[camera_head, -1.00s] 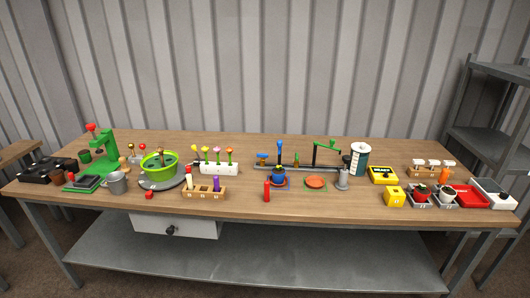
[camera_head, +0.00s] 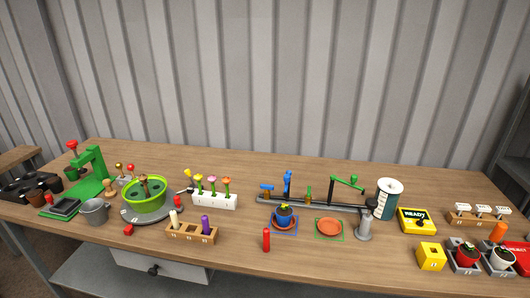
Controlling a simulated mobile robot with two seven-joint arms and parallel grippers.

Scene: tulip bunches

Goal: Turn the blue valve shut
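A grey pipe rail (camera_head: 335,205) lies along the back middle of the workbench. A tall upright blue part (camera_head: 288,182) stands on it near its left end. A smaller, lower blue part (camera_head: 266,188) sits just to the left of that. I cannot tell from this distance which of the two is the valve handle, or whether it is turned open or shut. A green lever (camera_head: 347,181) stands further right on the rail. Neither of my grippers is in view.
A dark pot on a blue-edged square (camera_head: 284,228) and an orange saucer (camera_head: 328,226) stand in front of the rail. A red cylinder (camera_head: 266,240) is near the front edge. A white-and-teal cylinder (camera_head: 389,186) and a yellow READY box (camera_head: 416,221) stand right.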

